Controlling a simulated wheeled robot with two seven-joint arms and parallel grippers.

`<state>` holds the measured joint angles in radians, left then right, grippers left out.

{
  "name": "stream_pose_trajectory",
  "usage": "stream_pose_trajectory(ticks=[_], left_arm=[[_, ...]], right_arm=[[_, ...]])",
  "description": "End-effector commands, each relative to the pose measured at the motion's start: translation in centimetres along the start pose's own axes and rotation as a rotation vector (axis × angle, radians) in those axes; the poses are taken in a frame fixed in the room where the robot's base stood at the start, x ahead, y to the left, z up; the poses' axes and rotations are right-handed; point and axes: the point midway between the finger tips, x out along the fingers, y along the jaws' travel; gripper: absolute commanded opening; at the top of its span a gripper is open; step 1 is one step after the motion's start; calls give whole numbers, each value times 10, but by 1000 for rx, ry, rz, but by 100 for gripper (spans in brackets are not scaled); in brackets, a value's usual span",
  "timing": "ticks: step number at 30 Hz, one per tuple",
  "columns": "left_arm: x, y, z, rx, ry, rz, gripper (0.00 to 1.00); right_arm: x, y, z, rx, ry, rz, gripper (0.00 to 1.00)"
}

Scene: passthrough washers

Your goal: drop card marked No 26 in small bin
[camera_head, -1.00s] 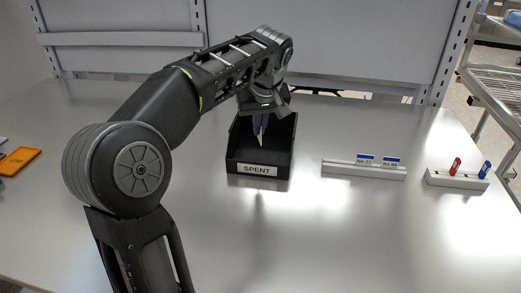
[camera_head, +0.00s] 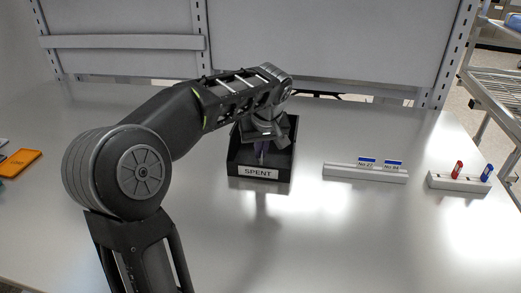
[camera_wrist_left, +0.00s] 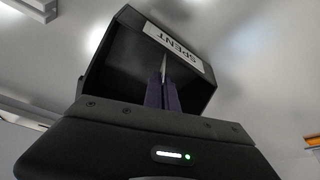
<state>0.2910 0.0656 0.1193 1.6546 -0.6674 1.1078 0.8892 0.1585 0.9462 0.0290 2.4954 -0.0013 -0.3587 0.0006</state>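The small black bin (camera_head: 234,171) with a SPENT label stands mid-table; it also shows in the left wrist view (camera_wrist_left: 105,70). My left gripper (camera_head: 262,150) points down with its fingers inside the bin's opening. In the left wrist view its purple fingers (camera_wrist_left: 162,94) are close together on a thin pale card (camera_wrist_left: 165,64), seen nearly edge-on. The card's marking cannot be read, and in the head view the card is hidden. Whether it touches the bin floor cannot be told. My right gripper is not in view.
A white rack (camera_head: 365,173) to the right of the bin holds two blue-topped cards. A white block (camera_head: 458,183) farther right holds a red and a blue piece. An orange item (camera_head: 20,162) lies at far left. The front table area is clear.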

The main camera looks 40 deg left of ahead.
Motion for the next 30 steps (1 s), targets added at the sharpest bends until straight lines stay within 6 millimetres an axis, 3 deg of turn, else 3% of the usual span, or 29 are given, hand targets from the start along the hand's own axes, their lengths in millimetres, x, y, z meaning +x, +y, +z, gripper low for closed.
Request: stream_pose_trajectory(ticks=[18,27,30], left_arm=[[11,0,4,1,0,0,0],[11,0,4,1,0,0,23],[11,0,4,1,0,0,23]], right_arm=[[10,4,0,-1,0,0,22],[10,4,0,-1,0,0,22],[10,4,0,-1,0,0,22]])
